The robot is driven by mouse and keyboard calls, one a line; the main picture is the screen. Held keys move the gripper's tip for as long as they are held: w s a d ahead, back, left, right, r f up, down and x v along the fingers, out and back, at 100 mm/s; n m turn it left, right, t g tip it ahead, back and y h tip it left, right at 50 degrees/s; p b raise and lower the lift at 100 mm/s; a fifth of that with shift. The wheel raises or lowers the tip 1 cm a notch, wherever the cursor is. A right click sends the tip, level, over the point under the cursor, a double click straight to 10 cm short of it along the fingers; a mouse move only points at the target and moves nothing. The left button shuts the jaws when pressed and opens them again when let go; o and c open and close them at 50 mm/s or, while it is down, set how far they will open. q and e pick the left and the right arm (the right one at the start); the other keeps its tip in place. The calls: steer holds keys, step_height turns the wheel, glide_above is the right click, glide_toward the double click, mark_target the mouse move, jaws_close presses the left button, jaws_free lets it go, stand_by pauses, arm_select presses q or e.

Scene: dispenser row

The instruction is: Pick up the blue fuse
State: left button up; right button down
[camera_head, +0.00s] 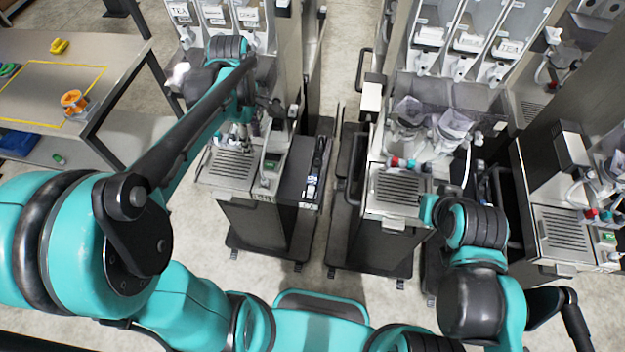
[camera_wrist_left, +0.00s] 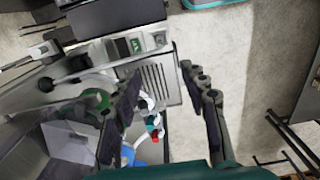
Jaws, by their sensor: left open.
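I cannot pick out the blue fuse with certainty in either view. A small blue patch (camera_wrist_left: 127,154) shows low in the left wrist view, partly hidden by my left gripper's finger; I cannot tell what it is. My left gripper (camera_wrist_left: 161,72) is open and empty, with its fingers spread over a dispenser cart's front part and vented tray. In the head view my left gripper (camera_head: 268,116) is small and dark, above the left dispenser cart (camera_head: 230,168). My right arm shows at the lower right, but its fingers do not show.
Another dispenser cart (camera_head: 398,188) stands across a narrow gap, with red and blue fittings on it. A further cart (camera_head: 562,229) is at the right. A grey table (camera_head: 110,60) at the left carries an orange item (camera_head: 73,101). A blue bin (camera_head: 18,142) lies beneath it.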

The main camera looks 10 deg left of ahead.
arm_select(q)
steer(key=shift+c, duration=0.9)
steer(key=s+d+f+m+t+b, duration=0.4)
steer(key=s+f+m+b, duration=0.2)
steer(key=m+b, duration=0.25)
steer(key=n+g+p, duration=0.4)
steer(key=n+p, duration=0.1)
steer(key=n, duration=0.3)
glide_above(313, 178)
steer(key=f, duration=0.6)
steer(key=shift+w+a, duration=0.2)
steer(key=shift+w, duration=0.15)
steer(key=shift+n, duration=0.25)
steer(key=f, duration=0.2)
steer(key=f+b, duration=0.1)
steer(key=f, duration=0.5)
steer(key=shift+s+d+b, duration=0.1)
steer(key=shift+s+b, duration=0.25)
steer(key=shift+f, duration=0.3)
steer(key=shift+r, duration=0.1)
jaws_close()
